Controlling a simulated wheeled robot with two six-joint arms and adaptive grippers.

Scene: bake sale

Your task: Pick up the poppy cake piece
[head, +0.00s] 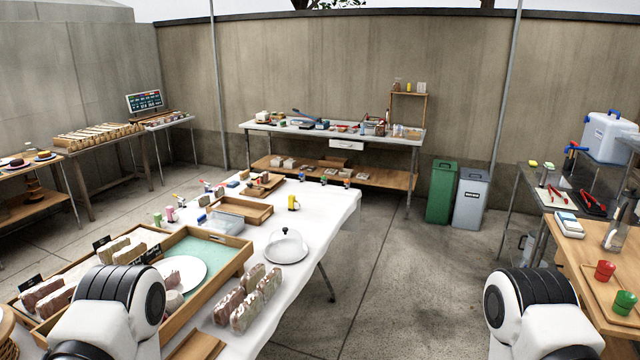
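Several cut cake pieces (46,296) stand in a compartment of a wooden display tray (232,262) on the white-clothed table at the lower left. Paler pieces (112,248) stand further back in the same tray. Several speckled, reddish-brown pieces (244,312) stand upright in rows on the cloth to the right of the tray. Small black signs (145,255) stand by the tray, but I cannot read them. I cannot tell which piece is the poppy cake. Parts of both my arms show at the bottom edge; neither gripper is in view.
A white plate (184,271) lies in the tray's green section. A domed white platter (287,250) and a yellow mug (293,202) stand on the table. Red (606,270) and green (624,303) cups stand at the right. The floor (400,290) between the tables is clear.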

